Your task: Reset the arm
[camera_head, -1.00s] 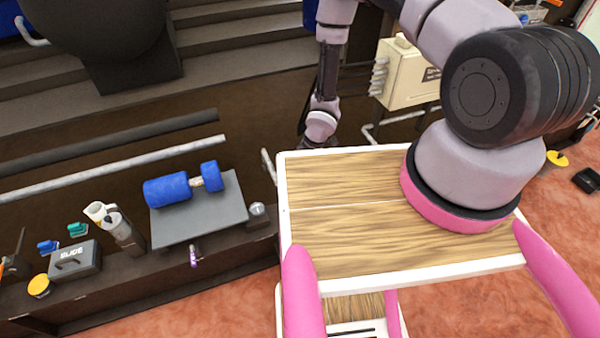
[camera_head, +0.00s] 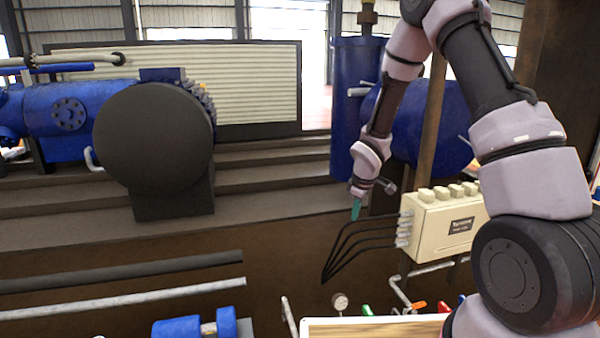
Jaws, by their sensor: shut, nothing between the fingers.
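My arm rises from the lower right, bends over at the top and reaches down to the left. My gripper (camera_head: 357,207) hangs at its end, with teal fingertips pointing down, in front of the steps and left of the cream box. The fingertips are together with nothing seen between them. It is apart from everything around it.
A cream box (camera_head: 440,222) with black cables (camera_head: 345,245) is close to the right of my gripper. A dark round tank end (camera_head: 153,140) and a blue upright cylinder (camera_head: 355,100) stand behind. A wood-topped tray (camera_head: 375,330) and a blue roller (camera_head: 178,328) show at the bottom edge.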

